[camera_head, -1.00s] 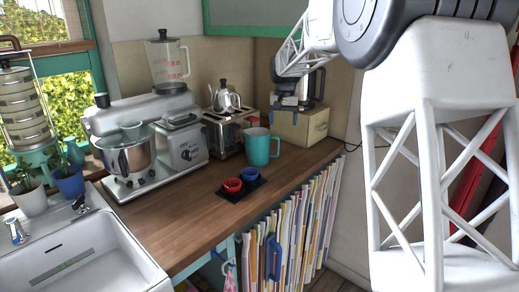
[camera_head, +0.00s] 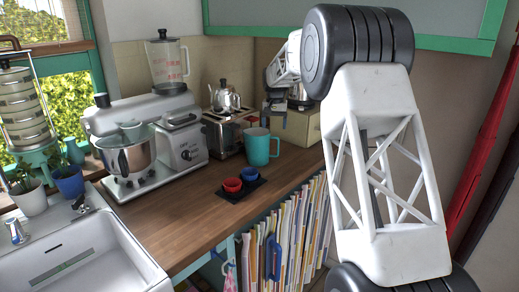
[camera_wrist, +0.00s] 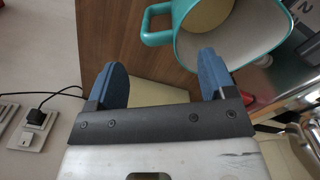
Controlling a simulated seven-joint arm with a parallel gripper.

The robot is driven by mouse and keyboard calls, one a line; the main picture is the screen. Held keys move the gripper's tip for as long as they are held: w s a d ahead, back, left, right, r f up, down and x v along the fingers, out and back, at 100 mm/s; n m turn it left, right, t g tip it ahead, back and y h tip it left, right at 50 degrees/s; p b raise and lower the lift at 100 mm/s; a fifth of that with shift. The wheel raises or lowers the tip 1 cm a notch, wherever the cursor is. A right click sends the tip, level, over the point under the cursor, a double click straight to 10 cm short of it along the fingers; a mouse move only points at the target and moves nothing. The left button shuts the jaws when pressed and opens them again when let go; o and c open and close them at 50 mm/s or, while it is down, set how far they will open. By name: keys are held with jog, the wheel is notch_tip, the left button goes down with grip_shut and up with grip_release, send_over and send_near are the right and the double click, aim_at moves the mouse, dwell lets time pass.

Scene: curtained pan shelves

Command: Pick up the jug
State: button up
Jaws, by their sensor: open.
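The teal jug (camera_head: 260,148) stands upright on the wooden counter, in front of the toaster. It also shows in the wrist view at the upper right, with its open mouth, pale inside and handle (camera_wrist: 156,24) visible. My gripper (camera_head: 276,113) is just above and to the right of the jug in the head view. In the wrist view, my gripper (camera_wrist: 162,76) has its two blue fingers wide apart with nothing held between them. The jug lies beyond the fingertips, mostly toward the right finger.
A cream box (camera_head: 302,126) sits at the counter's back right, behind my gripper. The toaster (camera_head: 226,132) with a kettle (camera_head: 224,98) on it is behind the jug. Red and blue cups (camera_head: 233,185) stand on a dark tray in front. A stand mixer (camera_head: 128,150) is at left.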

aim_at(261, 147)
jog(key=shift+f, duration=0.15)
jog(key=shift+f, duration=1.15)
jog(key=shift+f, duration=0.15)
jog(key=shift+s+d+f, duration=0.15)
jog(key=shift+f, duration=2.35)
jog(key=shift+r, duration=0.1)
grip_shut()
jog(key=shift+r, duration=0.15)
